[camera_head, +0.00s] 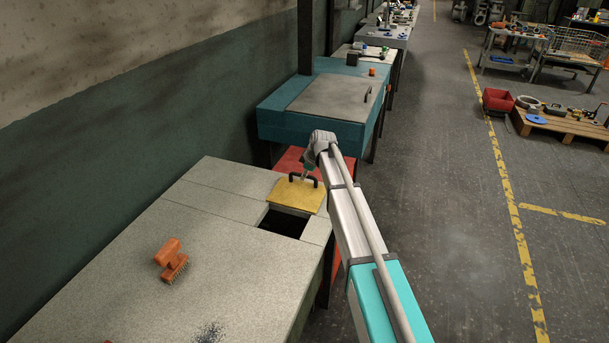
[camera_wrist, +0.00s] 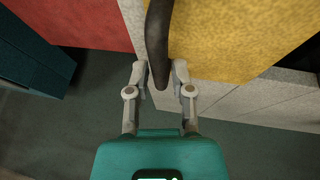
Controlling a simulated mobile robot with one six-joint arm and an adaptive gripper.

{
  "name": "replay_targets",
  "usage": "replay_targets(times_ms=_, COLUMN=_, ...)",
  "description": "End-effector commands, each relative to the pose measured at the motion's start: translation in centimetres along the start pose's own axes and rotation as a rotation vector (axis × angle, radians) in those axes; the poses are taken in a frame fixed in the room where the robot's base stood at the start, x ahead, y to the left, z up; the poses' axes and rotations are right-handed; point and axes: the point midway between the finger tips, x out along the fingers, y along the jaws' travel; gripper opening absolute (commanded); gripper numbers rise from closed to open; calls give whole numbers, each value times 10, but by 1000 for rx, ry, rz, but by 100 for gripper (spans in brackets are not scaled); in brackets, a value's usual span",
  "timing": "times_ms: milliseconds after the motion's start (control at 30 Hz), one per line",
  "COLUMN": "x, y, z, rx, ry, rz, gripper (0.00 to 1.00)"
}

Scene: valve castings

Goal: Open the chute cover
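The chute cover (camera_head: 290,200) is a yellow plate with a black arched handle (camera_head: 303,177). It lies at the far right corner of the grey bench (camera_head: 175,230), and a dark square opening (camera_head: 283,223) shows uncovered in front of it. My gripper (camera_head: 307,172) is at the handle, small and partly hidden by my arm in the head view. In the wrist view the handle (camera_wrist: 158,40) passes between the two fingertips of my gripper (camera_wrist: 159,78), which close in on both its sides. The yellow cover (camera_wrist: 225,35) is just beyond.
An orange brush (camera_head: 171,259) lies on the bench left of the opening. A red surface (camera_head: 290,160) is just beyond the cover, and a teal box with a grey lid (camera_head: 325,97) stands behind. The floor to the right is clear up to a pallet (camera_head: 560,124).

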Motion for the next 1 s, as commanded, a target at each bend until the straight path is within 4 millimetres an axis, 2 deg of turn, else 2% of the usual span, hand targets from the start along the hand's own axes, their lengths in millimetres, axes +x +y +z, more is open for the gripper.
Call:
replay_targets(times_ms=33, x=0, y=0, z=0, rx=0, ry=0, rz=0, gripper=46)
replay_targets(times_ms=100, x=0, y=0, z=0, rx=0, ry=0, rz=0, gripper=57)
replay_targets(times_ms=633, x=-1, y=-5, z=0, rx=0, ry=-1, rz=0, gripper=57)
replay_targets(times_ms=767, x=-3, y=-14, z=0, rx=0, ry=-1, rz=0, gripper=57)
replay_targets(times_ms=1000, x=-8, y=-42, z=-2, rx=-2, ry=0, rz=-1, gripper=57)
